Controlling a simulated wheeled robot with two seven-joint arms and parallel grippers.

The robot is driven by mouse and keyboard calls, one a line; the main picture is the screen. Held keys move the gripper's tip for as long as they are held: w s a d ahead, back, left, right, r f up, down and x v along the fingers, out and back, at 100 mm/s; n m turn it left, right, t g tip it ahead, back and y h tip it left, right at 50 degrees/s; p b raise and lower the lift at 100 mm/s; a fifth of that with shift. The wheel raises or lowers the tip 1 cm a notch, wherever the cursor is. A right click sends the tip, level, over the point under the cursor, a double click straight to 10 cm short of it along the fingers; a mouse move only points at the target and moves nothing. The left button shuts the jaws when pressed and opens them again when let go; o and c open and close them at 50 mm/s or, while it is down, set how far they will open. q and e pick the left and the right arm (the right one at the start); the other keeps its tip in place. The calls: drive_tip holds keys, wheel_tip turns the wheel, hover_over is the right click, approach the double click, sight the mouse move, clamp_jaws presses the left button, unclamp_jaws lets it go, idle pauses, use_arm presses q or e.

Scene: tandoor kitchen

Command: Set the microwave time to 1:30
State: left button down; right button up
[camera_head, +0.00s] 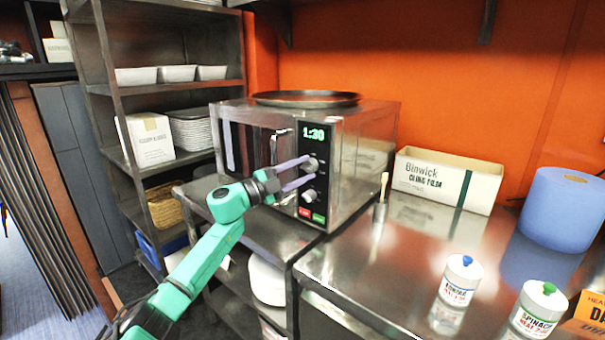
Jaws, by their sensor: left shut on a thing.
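The microwave (355,160) is a steel box on a metal shelf unit, with its door at the left and a dark control panel at the right. Its green display (314,133) reads 1:30. Below the display are an upper round knob (310,165) and a lower knob (309,195), with a red and a green button (318,218) under them. My left gripper (303,170) reaches in from the left, its two pale fingers at the panel. The fingertips are shut on the upper knob. My right gripper is out of view.
A dark round pan (306,98) lies on top of the microwave. A shelf rack stands behind at the left.

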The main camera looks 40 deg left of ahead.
use_arm(q)
drive_tip(key=shift+m+g, duration=0.4)
drive_tip(key=shift+m, duration=0.6)
drive_tip(key=shift+c, duration=1.8)
unclamp_jaws()
drive_tip(key=shift+s, duration=0.1)
drive_tip(key=shift+s+a+f+b, duration=0.15)
drive_tip(key=shift+s+a+b, duration=0.1)
drive_tip(key=shift+b, duration=0.1)
drive_tip(key=b+v, duration=0.2)
drive_tip(key=v, duration=1.1)
drive_tip(key=shift+s+b, duration=0.3)
drive_tip(key=shift+a, duration=0.15)
